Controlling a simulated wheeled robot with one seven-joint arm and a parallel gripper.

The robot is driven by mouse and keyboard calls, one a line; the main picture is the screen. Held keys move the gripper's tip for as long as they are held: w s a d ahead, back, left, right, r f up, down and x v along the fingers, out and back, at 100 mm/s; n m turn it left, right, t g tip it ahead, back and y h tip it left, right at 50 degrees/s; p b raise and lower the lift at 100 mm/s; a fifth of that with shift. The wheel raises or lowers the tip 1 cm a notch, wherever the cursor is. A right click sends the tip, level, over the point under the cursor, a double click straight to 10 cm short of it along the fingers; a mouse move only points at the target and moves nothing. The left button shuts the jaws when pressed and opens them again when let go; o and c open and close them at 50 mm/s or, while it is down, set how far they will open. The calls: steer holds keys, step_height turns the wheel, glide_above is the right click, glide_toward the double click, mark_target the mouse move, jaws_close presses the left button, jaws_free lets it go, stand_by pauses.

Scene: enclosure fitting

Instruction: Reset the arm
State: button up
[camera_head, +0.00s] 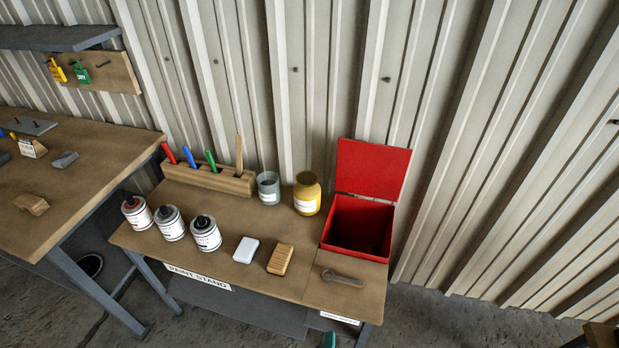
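No part of my arm or gripper can be recognised in the head view. The paint stand (290,288) is a wooden table against the wall. On it are several paint cans, one of them at the front middle (205,233), a white block (246,250) and a ribbed tan block (281,259). A red box (345,249) with its lid raised stands at the right end, and its inside looks empty. A grey wrench (342,278) lies in front of the box.
A wooden holder (205,181) with coloured handles, a grey jar (269,188) and a yellow jar (307,193) stand at the back. Another workbench (95,180) is at left, below a shelf (55,38). Bare floor (440,320) shows at lower right.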

steer(key=s+a+r+n+y, duration=0.1)
steer(key=s+a+r+n, duration=0.2)
steer(key=s+n, duration=0.3)
steer(key=s+a+r+n+t+y, duration=0.1)
steer(key=s+a+r+n, duration=0.2)
steer(key=s+n, duration=0.4)
steer(key=shift+s+a+n, duration=0.2)
steer(key=shift+a+n, duration=0.2)
steer(key=shift+n, duration=0.3)
steer(key=shift+s+d, duration=0.1)
